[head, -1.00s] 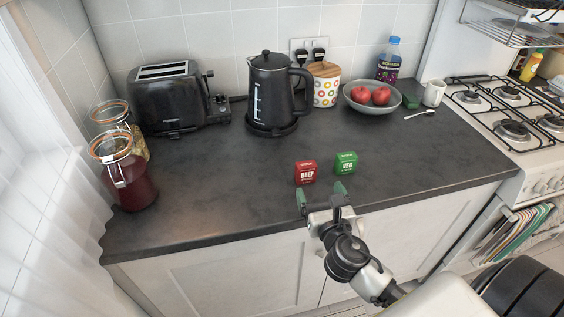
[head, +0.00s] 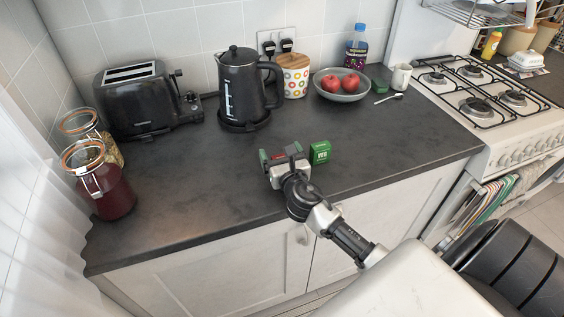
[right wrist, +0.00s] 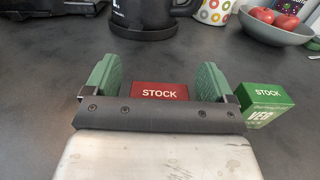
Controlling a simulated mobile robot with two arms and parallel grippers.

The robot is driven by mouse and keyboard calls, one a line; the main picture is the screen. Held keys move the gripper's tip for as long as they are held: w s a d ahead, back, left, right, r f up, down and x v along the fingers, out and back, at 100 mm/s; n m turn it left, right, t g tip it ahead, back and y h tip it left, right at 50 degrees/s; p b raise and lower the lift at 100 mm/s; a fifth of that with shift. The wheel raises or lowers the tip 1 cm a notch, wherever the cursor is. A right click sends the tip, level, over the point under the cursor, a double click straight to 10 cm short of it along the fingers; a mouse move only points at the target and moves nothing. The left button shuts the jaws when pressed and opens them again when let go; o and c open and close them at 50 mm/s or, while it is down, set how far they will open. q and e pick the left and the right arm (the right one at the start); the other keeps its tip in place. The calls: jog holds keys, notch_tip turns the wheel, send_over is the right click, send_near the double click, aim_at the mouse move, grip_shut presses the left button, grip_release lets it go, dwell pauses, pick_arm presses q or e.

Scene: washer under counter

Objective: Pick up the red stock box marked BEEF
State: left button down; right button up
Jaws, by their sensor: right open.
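The red stock box (right wrist: 159,91) stands on the dark counter between the two green fingers of my right gripper (right wrist: 158,80) in the right wrist view. Its top reads STOCK; its front with the BEEF label is hidden behind the gripper body. In the head view only a bit of the red box (head: 279,156) shows between the fingers of my right gripper (head: 284,155). The gripper is open, with a gap visible between the box and the fingers. My left gripper is not in view.
A green VEG stock box (head: 320,153) stands close to the right finger. A black kettle (head: 243,88), a fruit bowl (head: 342,94) and a toaster (head: 140,100) stand behind. Glass jars (head: 103,185) are at the left. The counter's front left is clear.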

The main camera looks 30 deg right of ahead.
jog(key=c, duration=1)
jog(key=shift+c, duration=0.2)
jog(key=shift+r, duration=0.15)
